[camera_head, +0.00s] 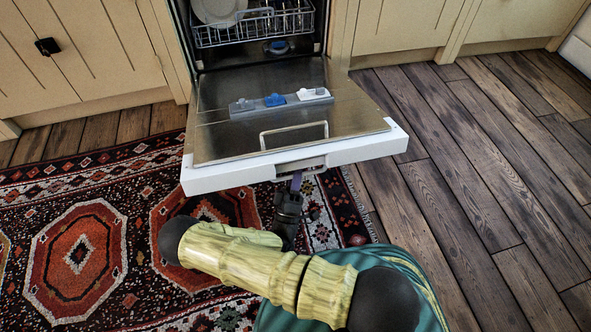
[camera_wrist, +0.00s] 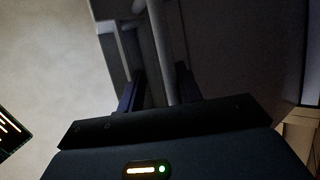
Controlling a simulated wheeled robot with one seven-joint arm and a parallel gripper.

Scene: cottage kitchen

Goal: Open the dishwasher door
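The dishwasher door (camera_head: 290,148) is folded down and looks nearly level, its steel inner face upward and its white edge toward me. My gripper (camera_head: 297,183) is at the middle of that front edge, partly hidden beneath it. In the wrist view my gripper (camera_wrist: 160,88) has its two dark fingers apart. A pale bar (camera_wrist: 163,45), which looks like the door handle, runs between them, closer to the right finger. A gap shows on its left; I cannot tell whether the right finger touches it.
The dishwasher's lower rack (camera_head: 255,24) holds white plates (camera_head: 218,8) inside the opening. Cream cabinets (camera_head: 90,45) stand on both sides. A patterned rug (camera_head: 75,255) lies below and left of the door. Wooden floor (camera_head: 490,170) is clear on the right.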

